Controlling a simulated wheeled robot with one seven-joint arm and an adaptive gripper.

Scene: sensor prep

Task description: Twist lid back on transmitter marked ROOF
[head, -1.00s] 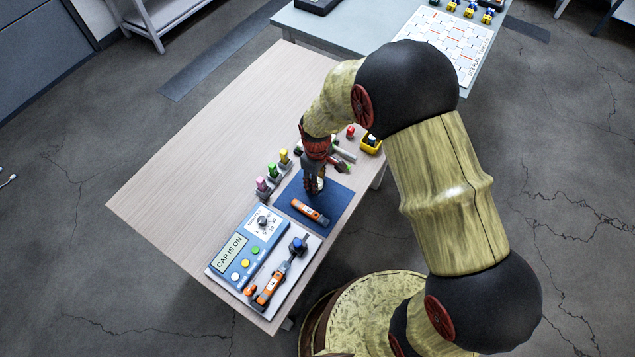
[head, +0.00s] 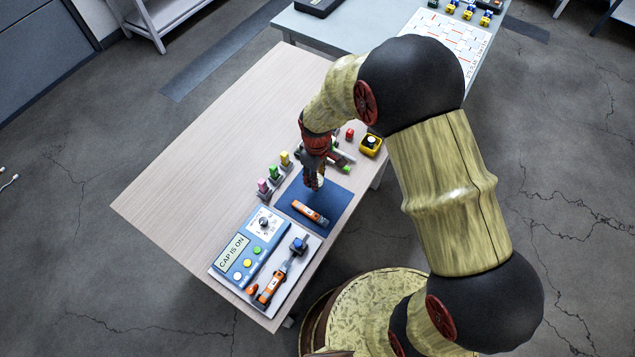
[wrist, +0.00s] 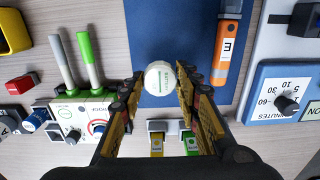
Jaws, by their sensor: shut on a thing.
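My gripper (head: 316,183) is over the upper part of the blue mat (head: 340,197). In the wrist view its two fingers are shut on a small round white piece (wrist: 160,77) with faint print on top. I cannot tell whether this piece is the lid. A white unit with one pale and one green rod (wrist: 88,60) stands left of the fingers in the wrist view; its small labels are hard to read. An orange and grey device (head: 310,212) lies on the mat, apart from the gripper; the wrist view shows an E on its white label (wrist: 228,48). I cannot read ROOF anywhere.
A blue panel (head: 250,243) reads CAP IS ON, beside a pale board with another orange device (head: 270,288). Yellow, green and pink-topped pieces (head: 274,173) line the mat's left side. A yellow box (head: 371,145) and red block (head: 350,134) stand beyond. The table's upper left is bare.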

